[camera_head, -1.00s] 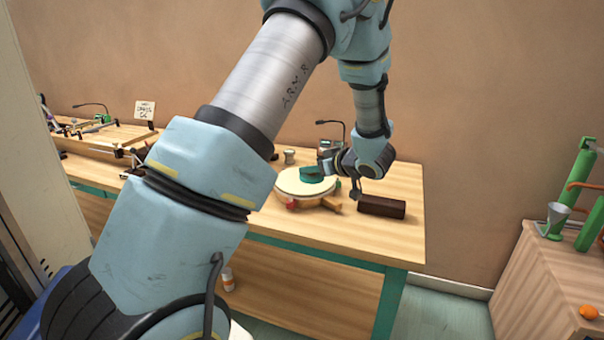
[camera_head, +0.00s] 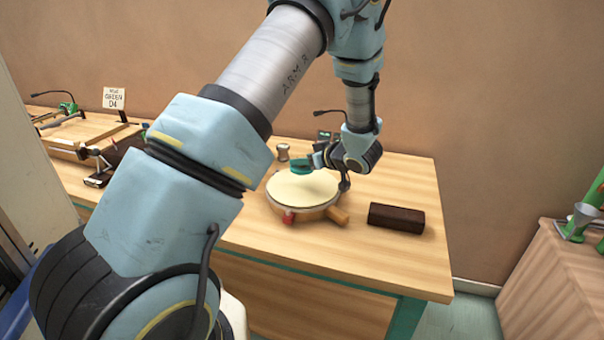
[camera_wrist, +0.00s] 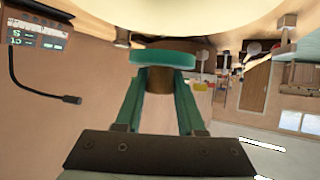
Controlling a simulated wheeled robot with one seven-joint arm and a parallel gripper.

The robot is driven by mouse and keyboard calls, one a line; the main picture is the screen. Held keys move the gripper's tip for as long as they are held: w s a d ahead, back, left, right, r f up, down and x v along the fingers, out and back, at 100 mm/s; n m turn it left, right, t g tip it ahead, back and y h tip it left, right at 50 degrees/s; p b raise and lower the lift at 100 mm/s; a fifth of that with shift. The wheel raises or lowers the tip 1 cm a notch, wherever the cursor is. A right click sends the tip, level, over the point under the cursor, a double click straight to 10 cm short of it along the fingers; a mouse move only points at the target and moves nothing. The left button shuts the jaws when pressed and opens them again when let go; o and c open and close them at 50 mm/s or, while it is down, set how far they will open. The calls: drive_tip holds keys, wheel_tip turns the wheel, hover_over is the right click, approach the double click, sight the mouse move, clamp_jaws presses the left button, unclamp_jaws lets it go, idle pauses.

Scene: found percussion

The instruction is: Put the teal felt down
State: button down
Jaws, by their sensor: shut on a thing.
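The teal felt (camera_head: 301,166) is a short round teal piece at the far side of the drum (camera_head: 303,187), which has a cream head and a wooden rim. My gripper (camera_head: 311,163) is shut on it. In the wrist view the teal felt (camera_wrist: 163,58) shows as a teal disc on a brown stem between the green fingers of my gripper (camera_wrist: 158,82). The drum's cream head (camera_wrist: 165,15) fills the top of that view. The felt appears above the head or its far edge; I cannot tell whether they touch.
A dark brown block (camera_head: 396,219) lies right of the drum on the wooden table (camera_head: 385,262). A dark display box with a thin gooseneck is at the back. The table's right end is clear.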

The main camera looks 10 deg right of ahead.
sight(303, 184)
drive_tip(key=shift+f+p, duration=0.4)
drive_tip(key=shift+f, duration=2.1)
drive_tip(key=c, duration=0.5)
unclamp_jaws()
drive_tip(key=shift+f, duration=0.1)
